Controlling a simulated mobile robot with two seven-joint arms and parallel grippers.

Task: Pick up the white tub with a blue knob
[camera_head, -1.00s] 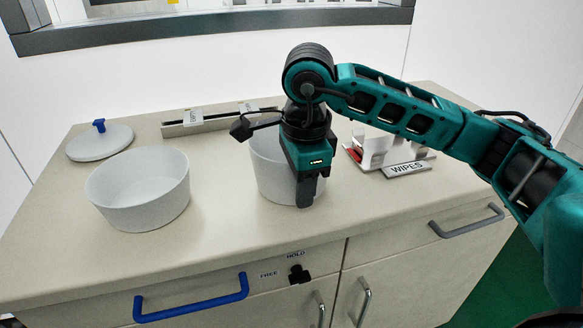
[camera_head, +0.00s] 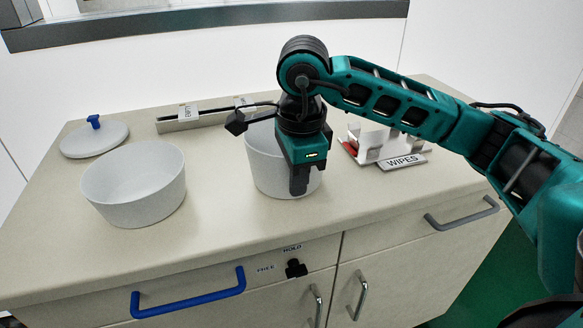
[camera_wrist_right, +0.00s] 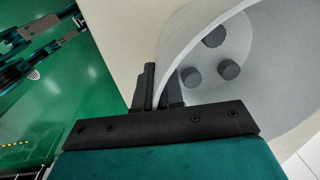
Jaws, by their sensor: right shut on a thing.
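A deep white tub (camera_head: 265,172) stands on the counter near its front middle. My right gripper (camera_head: 299,186) points down at its front right side and is shut on its wall. In the right wrist view the fingers (camera_wrist_right: 160,88) sit at the rim of the tub (camera_wrist_right: 275,75), and three grey round pieces lie inside. I see no blue knob on this tub; the gripper hides part of it. A white lid with a blue knob (camera_head: 95,139) lies at the back left. A wider white tub (camera_head: 135,190) stands open in front of it. My left gripper is not visible.
A long grey rack (camera_head: 205,119) with labels lies behind the tubs. A white holder marked WIPES (camera_head: 400,161) stands right of my gripper. A blue drawer handle (camera_head: 188,293) and a black FREE/HOLD knob (camera_head: 296,268) are on the cabinet front. Counter between the two tubs is clear.

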